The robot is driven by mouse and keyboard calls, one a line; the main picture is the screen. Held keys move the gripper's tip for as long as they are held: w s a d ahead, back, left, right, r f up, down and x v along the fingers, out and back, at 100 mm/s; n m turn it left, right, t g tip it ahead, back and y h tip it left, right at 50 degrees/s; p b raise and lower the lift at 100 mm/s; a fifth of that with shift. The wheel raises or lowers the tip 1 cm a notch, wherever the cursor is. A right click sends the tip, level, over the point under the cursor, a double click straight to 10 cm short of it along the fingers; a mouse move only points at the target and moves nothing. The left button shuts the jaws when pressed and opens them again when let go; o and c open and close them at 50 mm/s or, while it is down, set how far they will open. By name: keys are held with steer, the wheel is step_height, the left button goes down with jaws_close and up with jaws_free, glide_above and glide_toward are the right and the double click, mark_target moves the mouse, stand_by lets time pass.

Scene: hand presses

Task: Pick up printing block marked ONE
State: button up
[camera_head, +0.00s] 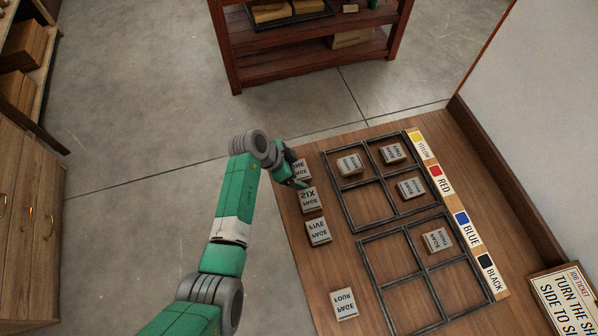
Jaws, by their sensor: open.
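The printing block marked ONE (302,165) lies at the far left edge of the wooden table, first in a column of loose blocks. Its lettering looks reversed, and my arm covers part of it. My gripper (301,183) is open, at the block's near side and close to it. I cannot tell whether they touch or whether the fingers are around it. The block marked SIX (310,200) lies just nearer than the gripper.
Blocks marked FIVE (318,231) and FOUR (344,304) lie farther down the column. Two dark metal frames (352,207) to the right hold several blocks in their compartments. Colour labels (440,183) line the right side. A job ticket (568,300) stands lower right.

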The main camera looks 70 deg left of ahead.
mark_target(305, 170)
steer(key=shift+w+f, duration=0.25)
steer(key=c, duration=1.1)
steer(key=shift+r, duration=0.1)
steer(key=shift+r, duration=0.3)
steer(key=r, duration=0.1)
steer(key=r+p, duration=0.1)
steer(key=r, duration=0.1)
steer(key=shift+s+d, duration=0.15)
steer(key=shift+s, duration=0.2)
steer(key=s+d+r+p, duration=0.1)
steer(key=s+d+p, duration=0.1)
steer(key=s+d, duration=0.5)
steer(key=s, duration=0.6)
steer(key=shift+s+d, duration=0.15)
steer(key=shift+s, duration=0.1)
